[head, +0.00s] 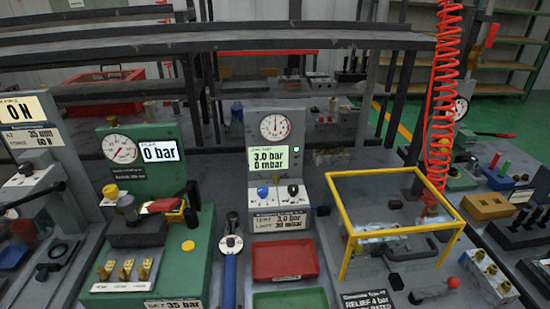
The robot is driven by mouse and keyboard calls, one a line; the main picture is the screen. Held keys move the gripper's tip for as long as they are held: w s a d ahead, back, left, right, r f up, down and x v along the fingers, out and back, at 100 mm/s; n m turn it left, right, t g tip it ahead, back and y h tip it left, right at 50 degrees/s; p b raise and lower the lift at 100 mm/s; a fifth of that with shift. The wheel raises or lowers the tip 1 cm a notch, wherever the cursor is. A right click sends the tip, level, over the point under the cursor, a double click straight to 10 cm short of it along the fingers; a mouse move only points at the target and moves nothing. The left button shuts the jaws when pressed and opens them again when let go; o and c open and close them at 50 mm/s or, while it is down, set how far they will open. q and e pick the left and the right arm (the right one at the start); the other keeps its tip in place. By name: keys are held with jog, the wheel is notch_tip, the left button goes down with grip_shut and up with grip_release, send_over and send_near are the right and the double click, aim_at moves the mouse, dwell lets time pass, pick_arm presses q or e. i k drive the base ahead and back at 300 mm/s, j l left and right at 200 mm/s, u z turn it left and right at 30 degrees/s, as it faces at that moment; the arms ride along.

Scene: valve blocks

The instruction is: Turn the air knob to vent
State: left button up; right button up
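The grey test stand (241,140) stands at the middle, with a round gauge (274,127) and a lit green display (267,162) reading 3.0 bar and 0 mbar. A small green lamp shows beside the display. On its sloped white panel are a blue knob (262,192) and a black knob (293,190). The small labels by them are too small to read, so I cannot tell which is the air knob or where it points. Neither of my grippers is in view.
A red tray (284,259) and a green tray (290,299) lie in front of the stand. A green pressure stand (142,184) is left. A yellow frame guard (395,172) and hanging red coiled hose (446,80) are right. A blue-handled torque tool (231,268) stands just left of the trays.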

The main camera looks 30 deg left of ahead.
aim_at(292, 190)
jog(key=l+u, duration=0.1)
jog(key=u, duration=0.3)
jog(key=i+l+u, duration=0.1)
jog(key=u, duration=0.35)
jog(key=l+u, duration=0.15)
jog(key=u, duration=0.25)
jog(key=l+u, duration=0.1)
jog(key=u, duration=0.3)
jog(key=l+u, duration=0.1)
jog(key=u, duration=0.35)
